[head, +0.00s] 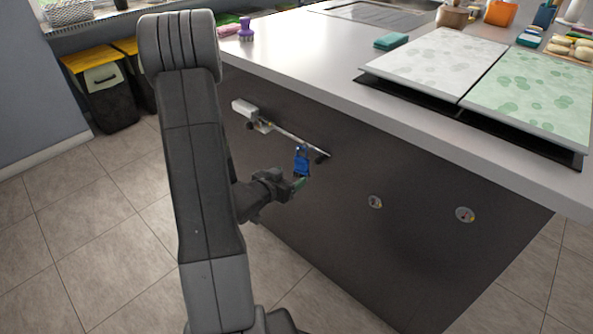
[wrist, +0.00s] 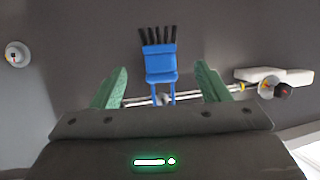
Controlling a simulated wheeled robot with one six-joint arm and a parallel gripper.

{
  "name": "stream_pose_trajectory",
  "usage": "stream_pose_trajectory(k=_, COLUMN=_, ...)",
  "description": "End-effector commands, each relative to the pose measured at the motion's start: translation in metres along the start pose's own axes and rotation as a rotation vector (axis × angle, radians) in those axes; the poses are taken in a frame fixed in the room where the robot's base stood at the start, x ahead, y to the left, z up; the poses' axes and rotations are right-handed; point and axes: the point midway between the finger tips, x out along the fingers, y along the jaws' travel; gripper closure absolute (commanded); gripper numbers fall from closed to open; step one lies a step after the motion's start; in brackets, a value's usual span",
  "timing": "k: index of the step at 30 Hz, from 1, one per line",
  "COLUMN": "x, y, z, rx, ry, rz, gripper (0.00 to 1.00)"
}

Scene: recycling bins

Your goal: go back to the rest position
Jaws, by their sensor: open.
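My gripper (head: 298,184) is in front of the dark side panel of the counter, at the end of my arm, in the head view. In the wrist view its two green fingers (wrist: 162,70) stand wide apart. A blue tool with black bristles, like a brush (wrist: 161,62), shows between the fingers, with a gap on both sides. The blue brush (head: 301,160) hangs at the right part of a thin metal rail (head: 290,136) on the panel. I cannot tell how far the fingertips are from the brush in depth.
The grey counter (head: 300,55) overhangs the panel and carries two speckled boards (head: 437,62) (head: 535,92). Two round fittings (head: 375,202) (head: 465,214) sit on the panel. Bins with yellow lids (head: 103,88) stand at the back left. The tiled floor (head: 95,215) at left is clear.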

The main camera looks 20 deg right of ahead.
Motion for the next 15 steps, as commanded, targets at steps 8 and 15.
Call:
stream_pose_trajectory(k=8, x=-0.053, y=-0.001, z=-0.001, rx=-0.001, ry=0.0, rz=-0.003, gripper=0.31)
stream_pose_trajectory(k=15, x=-0.066, y=0.0, z=0.0, rx=0.0, ry=0.0, rz=-0.001, gripper=0.31)
